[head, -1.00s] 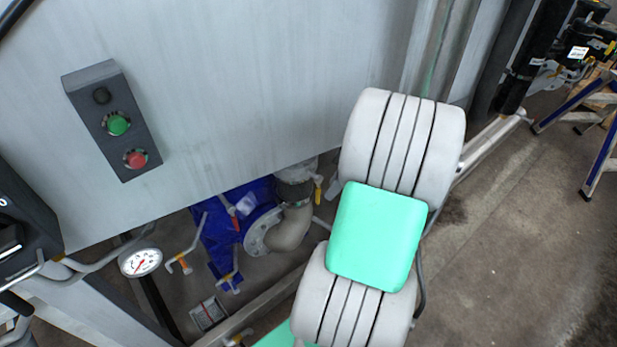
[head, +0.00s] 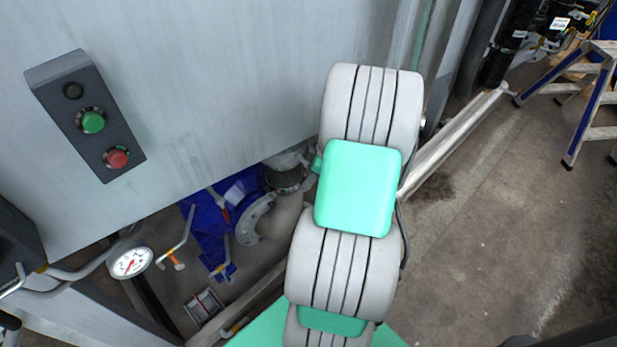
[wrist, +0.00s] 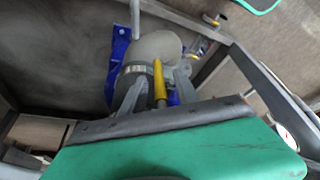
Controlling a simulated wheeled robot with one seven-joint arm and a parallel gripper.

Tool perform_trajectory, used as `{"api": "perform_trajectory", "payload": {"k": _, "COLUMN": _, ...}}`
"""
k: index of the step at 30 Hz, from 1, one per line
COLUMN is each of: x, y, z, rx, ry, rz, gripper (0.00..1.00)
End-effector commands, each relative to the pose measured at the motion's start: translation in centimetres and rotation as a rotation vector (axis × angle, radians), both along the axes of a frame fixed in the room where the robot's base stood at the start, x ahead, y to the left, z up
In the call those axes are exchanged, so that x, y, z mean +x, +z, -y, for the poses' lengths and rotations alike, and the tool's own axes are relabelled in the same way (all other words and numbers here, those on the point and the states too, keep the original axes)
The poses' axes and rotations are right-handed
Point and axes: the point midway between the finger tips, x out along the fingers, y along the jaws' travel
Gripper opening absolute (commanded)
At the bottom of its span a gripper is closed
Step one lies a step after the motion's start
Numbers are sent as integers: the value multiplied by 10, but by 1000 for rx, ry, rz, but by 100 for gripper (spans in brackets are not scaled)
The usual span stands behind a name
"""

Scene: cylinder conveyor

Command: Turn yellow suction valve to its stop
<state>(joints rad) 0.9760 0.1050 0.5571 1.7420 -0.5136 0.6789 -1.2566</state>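The yellow suction valve handle (wrist: 159,82) shows in the wrist view as a short yellow bar in front of a beige pipe elbow (wrist: 157,46). My gripper (wrist: 156,90) has one finger on each side of the handle, with visible gaps between. It looks open and not closed on the handle; whether either finger touches it I cannot tell. In the head view my arm covers the gripper and the yellow handle. The blue pump (head: 212,225) and its elbow (head: 278,222) show left of my arm, under the grey panel.
A grey panel (head: 200,110) with a button box (head: 88,118) overhangs the pump. A pressure gauge (head: 130,262) and pipes stand at lower left. A frame rail (head: 455,140) runs along the floor edge. A stepladder (head: 590,100) stands at right; the floor between is clear.

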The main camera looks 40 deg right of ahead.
Motion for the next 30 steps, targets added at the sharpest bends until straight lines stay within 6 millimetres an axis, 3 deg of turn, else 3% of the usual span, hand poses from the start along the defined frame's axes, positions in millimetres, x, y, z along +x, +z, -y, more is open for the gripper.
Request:
{"api": "perform_trajectory", "payload": {"k": 2, "x": 0, "y": 0, "z": 1, "rx": 0, "ry": -1, "rz": 0, "gripper": 37}}
{"api": "perform_trajectory", "payload": {"k": 15, "x": -1, "y": 1, "z": 1, "rx": 0, "ry": -2, "rz": 0, "gripper": 1}}
{"api": "perform_trajectory", "payload": {"k": 30, "x": 0, "y": 1, "z": 1, "rx": 0, "ry": -2, "rz": 0, "gripper": 0}}
